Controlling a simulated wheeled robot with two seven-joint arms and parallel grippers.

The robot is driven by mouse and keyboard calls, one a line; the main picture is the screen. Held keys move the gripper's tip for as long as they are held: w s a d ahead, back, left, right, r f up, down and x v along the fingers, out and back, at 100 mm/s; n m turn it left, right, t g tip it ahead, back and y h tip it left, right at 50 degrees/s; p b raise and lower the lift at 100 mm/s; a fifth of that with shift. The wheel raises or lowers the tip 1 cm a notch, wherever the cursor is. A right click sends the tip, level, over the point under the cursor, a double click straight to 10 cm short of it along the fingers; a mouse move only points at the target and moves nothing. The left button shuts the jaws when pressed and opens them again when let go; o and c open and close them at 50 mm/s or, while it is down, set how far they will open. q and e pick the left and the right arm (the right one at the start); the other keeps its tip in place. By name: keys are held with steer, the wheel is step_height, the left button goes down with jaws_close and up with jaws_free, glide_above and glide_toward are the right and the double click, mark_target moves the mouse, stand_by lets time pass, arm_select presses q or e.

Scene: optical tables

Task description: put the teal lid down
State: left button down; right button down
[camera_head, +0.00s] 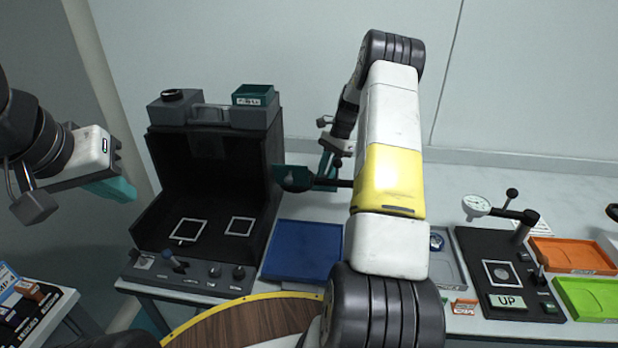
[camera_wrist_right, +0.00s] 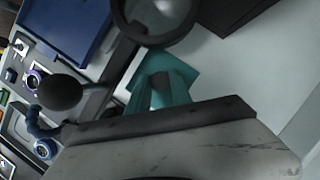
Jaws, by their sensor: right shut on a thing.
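The teal lid (camera_head: 290,174) shows in the head view as a thin teal plate, partly behind a dark round part, in front of the black booth's right side. In the right wrist view, the teal lid (camera_wrist_right: 183,72) is a flat teal piece beyond my fingers. My right gripper (camera_head: 322,170) is shut on it, held above the blue tray's far end; my arm hides part of the view. The right gripper's teal fingers (camera_wrist_right: 153,95) show in the wrist view. My left gripper (camera_head: 112,190) is at the left, away from the lid; its finger gap is unclear.
A black booth (camera_head: 205,165) carries a small teal bin (camera_head: 253,94) on top. The blue tray (camera_head: 303,252) looks empty. A dark ring-ended arm (camera_wrist_right: 160,18) is close to the lid.

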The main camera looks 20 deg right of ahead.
steer(key=f, duration=0.6)
steer(key=shift+s+d, duration=0.1)
steer(key=shift+d, duration=0.1)
steer(key=shift+a+f, duration=0.15)
steer(key=shift+f, duration=0.1)
steer(key=shift+f, duration=0.15)
steer(key=c, duration=1.1)
jaws_free()
steer(key=shift+c, duration=0.2)
